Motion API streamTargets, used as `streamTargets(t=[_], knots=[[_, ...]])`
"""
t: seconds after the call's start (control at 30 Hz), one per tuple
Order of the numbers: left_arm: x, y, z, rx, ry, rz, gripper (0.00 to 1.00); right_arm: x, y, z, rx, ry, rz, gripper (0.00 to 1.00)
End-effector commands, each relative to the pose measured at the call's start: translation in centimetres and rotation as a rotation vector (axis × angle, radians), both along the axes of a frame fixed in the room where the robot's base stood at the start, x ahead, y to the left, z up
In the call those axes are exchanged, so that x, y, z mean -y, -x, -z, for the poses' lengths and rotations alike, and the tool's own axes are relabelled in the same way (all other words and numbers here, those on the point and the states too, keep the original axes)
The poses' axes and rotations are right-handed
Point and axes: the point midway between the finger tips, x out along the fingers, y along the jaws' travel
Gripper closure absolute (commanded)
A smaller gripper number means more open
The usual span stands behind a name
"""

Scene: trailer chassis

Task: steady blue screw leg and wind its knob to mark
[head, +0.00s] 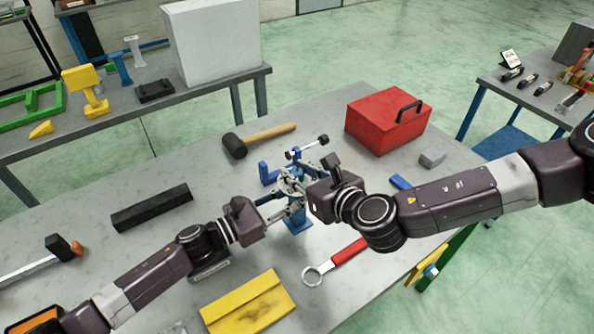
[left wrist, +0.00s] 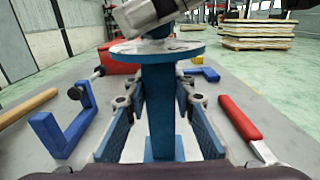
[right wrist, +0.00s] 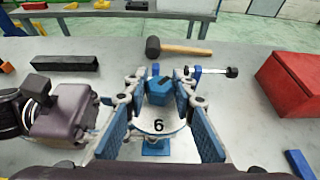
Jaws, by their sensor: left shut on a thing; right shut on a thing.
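The blue screw leg (head: 298,222) stands upright on the grey table, partly hidden by my grippers. In the left wrist view its blue post (left wrist: 160,110) rises to a round plate (left wrist: 155,50). My left gripper (left wrist: 158,95) is shut on the post, one finger on each side. My right gripper (right wrist: 160,86) is shut on the knob from above. Most of the dial's scale is hidden.
A mallet (head: 260,138) and a red toolbox (head: 388,122) lie behind the leg. A blue bracket (left wrist: 68,130) and a red-handled wrench (head: 335,262) are close to it. A black bar (head: 152,207) and a yellow block (head: 247,303) lie left and in front.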

Motion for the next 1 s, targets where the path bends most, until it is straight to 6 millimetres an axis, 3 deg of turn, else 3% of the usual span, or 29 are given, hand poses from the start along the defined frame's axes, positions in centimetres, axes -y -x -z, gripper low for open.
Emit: streamTargets(t=[0.6,1.0], knots=[[0.37,0.37,-0.03,0.003,0.001,0.011,1.00,-0.27,0.17,0.37,-0.011,0.001,0.580,1.00],[0.37,0.41,-0.05,0.003,0.003,0.012,1.00,0.05,0.02,0.44,-0.009,0.005,0.863,1.00]])
